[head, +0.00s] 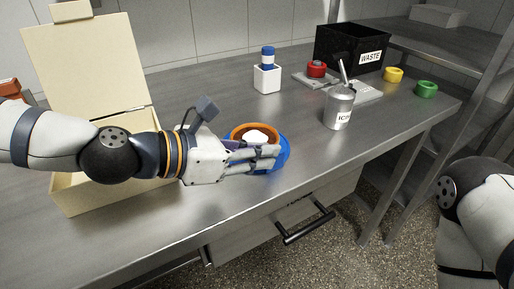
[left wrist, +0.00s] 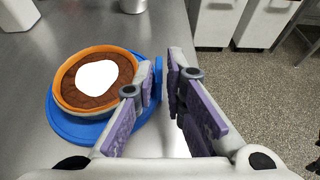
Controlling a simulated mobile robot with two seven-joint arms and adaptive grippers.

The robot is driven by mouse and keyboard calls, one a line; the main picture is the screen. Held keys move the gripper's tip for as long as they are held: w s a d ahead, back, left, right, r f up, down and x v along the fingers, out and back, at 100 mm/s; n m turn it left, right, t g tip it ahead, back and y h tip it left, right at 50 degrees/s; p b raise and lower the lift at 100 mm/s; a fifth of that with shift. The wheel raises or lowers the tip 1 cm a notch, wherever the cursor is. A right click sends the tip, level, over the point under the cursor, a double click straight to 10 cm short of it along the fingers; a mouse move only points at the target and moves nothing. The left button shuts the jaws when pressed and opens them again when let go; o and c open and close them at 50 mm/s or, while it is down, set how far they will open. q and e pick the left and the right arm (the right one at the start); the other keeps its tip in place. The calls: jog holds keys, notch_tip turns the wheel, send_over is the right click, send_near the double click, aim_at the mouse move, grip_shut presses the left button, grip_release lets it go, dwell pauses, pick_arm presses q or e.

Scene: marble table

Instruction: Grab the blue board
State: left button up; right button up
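The blue board (head: 284,158) lies on the steel table under an orange dish with a brown filling and a white top. In the left wrist view, the blue board (left wrist: 73,128) shows as a round rim around the dish. My left gripper (head: 274,158) is at the board's near right side, in front of the dish. In the left wrist view, the left gripper (left wrist: 162,82) has a gap between its purple-padded fingers, and its left finger overlaps the board's edge. Whether it touches the board is unclear. My right gripper is out of view.
The orange dish (head: 238,130) rests on the board. An open cream box (head: 85,195) stands under my left arm. A metal cup (head: 339,108), a white holder (head: 267,78) and a black waste bin (head: 345,45) stand farther right. The table's front edge is close.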

aim_at(281, 151)
pick_arm(q)
jog(key=x, duration=0.4)
jog(key=shift+f, duration=0.2)
jog(key=shift+r, duration=0.1)
grip_shut()
jog(key=shift+w+r, duration=0.1)
